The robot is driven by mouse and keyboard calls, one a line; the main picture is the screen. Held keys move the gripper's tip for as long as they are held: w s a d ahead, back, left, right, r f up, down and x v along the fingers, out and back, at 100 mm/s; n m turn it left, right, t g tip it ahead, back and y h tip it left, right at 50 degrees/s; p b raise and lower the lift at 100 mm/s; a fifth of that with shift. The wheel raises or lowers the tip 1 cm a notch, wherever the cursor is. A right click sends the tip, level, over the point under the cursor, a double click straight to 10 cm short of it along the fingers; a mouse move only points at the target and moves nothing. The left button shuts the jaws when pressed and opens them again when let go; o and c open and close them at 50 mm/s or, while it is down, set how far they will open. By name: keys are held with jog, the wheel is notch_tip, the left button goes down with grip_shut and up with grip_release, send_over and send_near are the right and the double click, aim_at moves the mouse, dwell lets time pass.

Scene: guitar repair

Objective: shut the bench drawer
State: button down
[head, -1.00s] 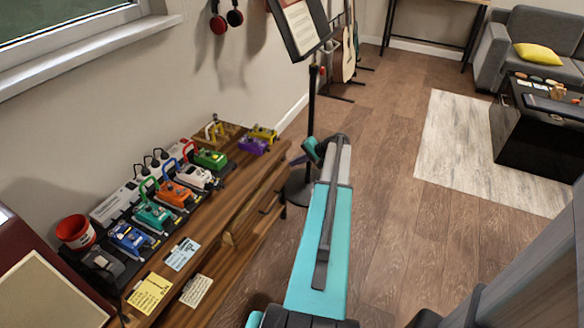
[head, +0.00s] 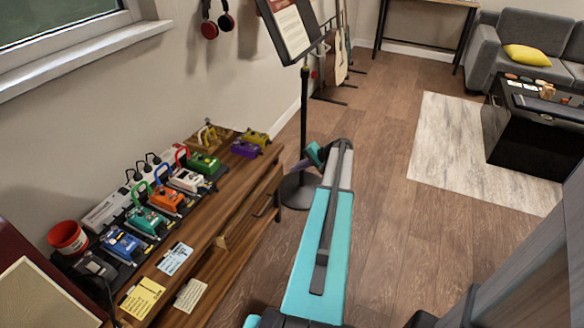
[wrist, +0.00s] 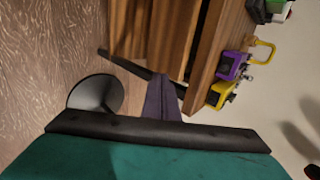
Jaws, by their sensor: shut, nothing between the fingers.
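The wooden bench (head: 214,220) stands at the left in the head view. Its drawer front (head: 255,212), with a dark handle (head: 265,204), is on the side facing the floor. A pale wood end (head: 221,242) shows at the drawer's near side, so it seems to stand out a little; how far is unclear. My gripper (head: 314,154) is beyond the bench's far right end, partly behind my arm. In the wrist view my gripper's purple fingers (wrist: 162,100) are together and empty, close to the bench's wood (wrist: 178,45); I cannot tell whether they touch it.
Several pedals, one of them purple (head: 245,149), stand on the bench top. A music stand (head: 290,30) rises just past the bench, its round base (head: 297,190) beside my gripper. Guitars (head: 341,60) stand behind it. Open floor (head: 400,150) lies to the right.

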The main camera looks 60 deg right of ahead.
jog(key=v, duration=0.9)
jog(key=shift+s+r, duration=0.25)
jog(key=shift+d, duration=0.15)
